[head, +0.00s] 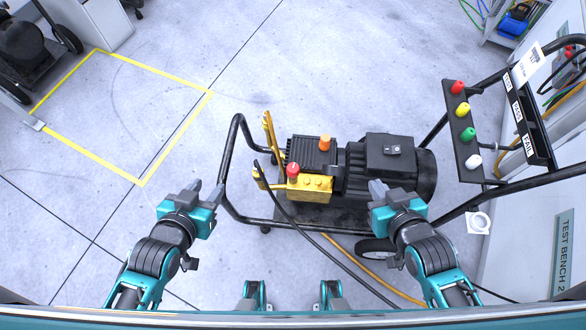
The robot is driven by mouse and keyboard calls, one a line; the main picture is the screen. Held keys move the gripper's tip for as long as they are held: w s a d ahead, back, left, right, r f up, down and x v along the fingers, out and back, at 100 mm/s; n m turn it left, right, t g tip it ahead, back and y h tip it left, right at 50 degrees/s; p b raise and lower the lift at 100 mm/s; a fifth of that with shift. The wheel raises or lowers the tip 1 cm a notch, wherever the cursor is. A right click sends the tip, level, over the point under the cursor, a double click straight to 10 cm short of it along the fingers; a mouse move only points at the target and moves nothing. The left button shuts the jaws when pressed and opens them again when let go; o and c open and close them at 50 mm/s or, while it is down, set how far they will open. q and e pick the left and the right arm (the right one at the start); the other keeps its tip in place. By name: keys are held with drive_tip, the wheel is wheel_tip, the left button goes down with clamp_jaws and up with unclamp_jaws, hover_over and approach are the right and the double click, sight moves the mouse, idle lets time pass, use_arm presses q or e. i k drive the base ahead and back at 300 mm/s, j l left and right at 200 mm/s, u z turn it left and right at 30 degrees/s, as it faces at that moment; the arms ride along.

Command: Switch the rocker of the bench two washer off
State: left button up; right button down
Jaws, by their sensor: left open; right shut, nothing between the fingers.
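The bench two washer (325,165) stands on a black tubular cart in the middle of the head view, beside a panel lettered TEST BENCH 2 (565,250). Its rocker (392,149) is a small switch plate on top of the black motor box (390,160); which way it is tipped is too small to tell. My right gripper (377,187) is shut and empty, and appears just below the motor box in the picture, near the rocker. My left gripper (207,190) is open and empty, left of the cart's handle frame.
A yellow pump block (310,190) with a red knob (292,170) and hoses lies between my grippers. The black cart frame (228,165) surrounds the washer. A rack with coloured nozzles (468,134) stands at right. A yellow floor square (180,137) at left is empty.

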sight(394, 149)
drive_tip(key=z, duration=0.9)
